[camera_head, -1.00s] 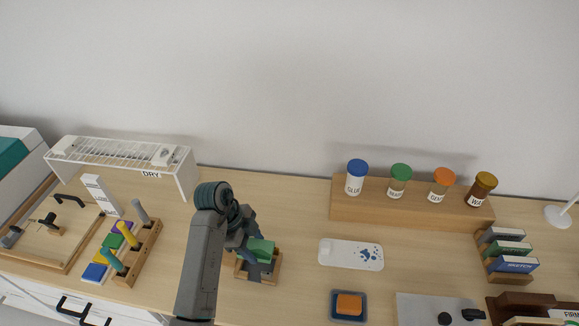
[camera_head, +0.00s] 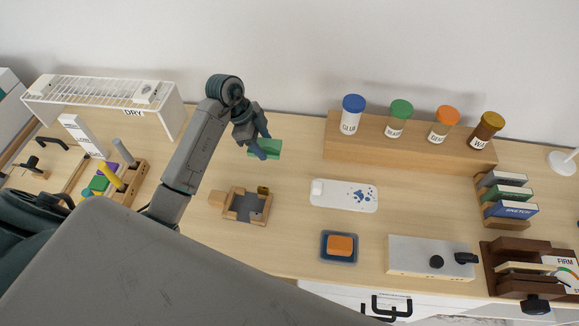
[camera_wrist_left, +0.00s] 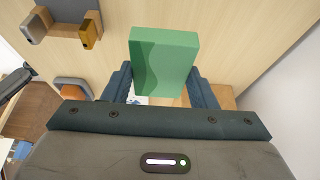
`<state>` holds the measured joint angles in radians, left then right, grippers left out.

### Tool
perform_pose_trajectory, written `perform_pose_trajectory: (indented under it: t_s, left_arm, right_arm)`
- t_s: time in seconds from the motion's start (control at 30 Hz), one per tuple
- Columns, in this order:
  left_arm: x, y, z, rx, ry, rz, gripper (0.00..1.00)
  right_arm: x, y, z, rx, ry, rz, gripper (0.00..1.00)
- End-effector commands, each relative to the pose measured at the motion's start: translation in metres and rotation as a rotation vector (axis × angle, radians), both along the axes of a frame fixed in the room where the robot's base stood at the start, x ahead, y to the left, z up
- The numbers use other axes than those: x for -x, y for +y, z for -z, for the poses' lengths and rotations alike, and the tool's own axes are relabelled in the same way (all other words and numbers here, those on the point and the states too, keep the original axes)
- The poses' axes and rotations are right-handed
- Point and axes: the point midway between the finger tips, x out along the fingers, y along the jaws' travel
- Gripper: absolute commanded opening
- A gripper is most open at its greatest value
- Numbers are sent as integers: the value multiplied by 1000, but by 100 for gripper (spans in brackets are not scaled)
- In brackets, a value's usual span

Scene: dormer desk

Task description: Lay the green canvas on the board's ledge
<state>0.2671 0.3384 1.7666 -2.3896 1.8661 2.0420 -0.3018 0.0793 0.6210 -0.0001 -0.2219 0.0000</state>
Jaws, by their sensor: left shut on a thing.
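My left gripper (camera_head: 262,146) is shut on the green canvas (camera_head: 274,150), a small block held in the air above the desk near the back wall. In the left wrist view the canvas (camera_wrist_left: 165,58) sits between the two dark fingers. A board with a wooden edge (camera_head: 78,178) lies at the far left of the head view, partly hidden by my arm. I cannot make out its ledge clearly. My right gripper is not in view.
A wooden holder (camera_head: 232,213) with an open grey middle stands below the gripper. A white drying rack (camera_head: 100,92) and pegged stand (camera_head: 130,178) are at left. Jars on a wooden riser (camera_head: 350,148), a white palette (camera_head: 330,200) and a sponge dish (camera_head: 328,255) are at right.

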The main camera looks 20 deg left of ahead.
Motion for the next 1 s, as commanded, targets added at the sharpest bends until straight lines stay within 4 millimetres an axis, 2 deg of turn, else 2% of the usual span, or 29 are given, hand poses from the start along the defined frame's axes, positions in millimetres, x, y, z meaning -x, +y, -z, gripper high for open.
perform_pose_trajectory:
  t_s: [0.2,0.47,0.63,1.0]
  left_arm:
    - [1,-1,39,2,4,1,29]
    - [1,-1,63,1,3,0,29]
    - [1,-1,87,0,3,1,29]
    - [1,-1,95,0,0,2,29]
  right_arm:
    - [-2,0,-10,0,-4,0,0]
    - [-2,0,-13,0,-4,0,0]
    - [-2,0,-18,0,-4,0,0]
    - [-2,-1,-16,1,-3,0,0]
